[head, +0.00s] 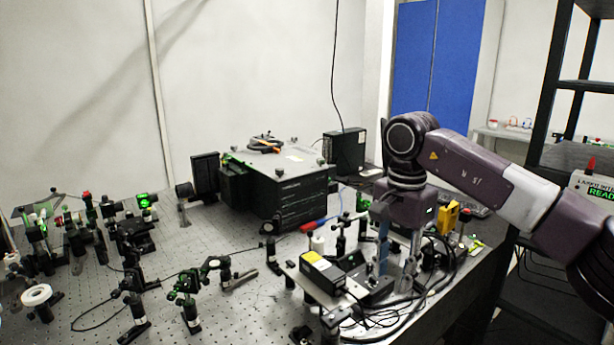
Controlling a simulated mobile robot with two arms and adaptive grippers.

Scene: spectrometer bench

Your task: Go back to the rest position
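My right arm comes in from the right edge and reaches over the right part of the optical bench (240,320). My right gripper (396,262) points down among the parts there. Its two fingers look spread apart, and I see nothing held between them. The fingertips are close to a dark box and cables, and I cannot tell whether they touch anything. My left gripper is not in view.
A large black instrument box (290,205) stands at the back of the bench. A small black box with a yellow label (322,268) and loose cables (395,322) lie near my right gripper. Several optical mounts (190,300) fill the left. A black shelf rack (553,100) stands at right.

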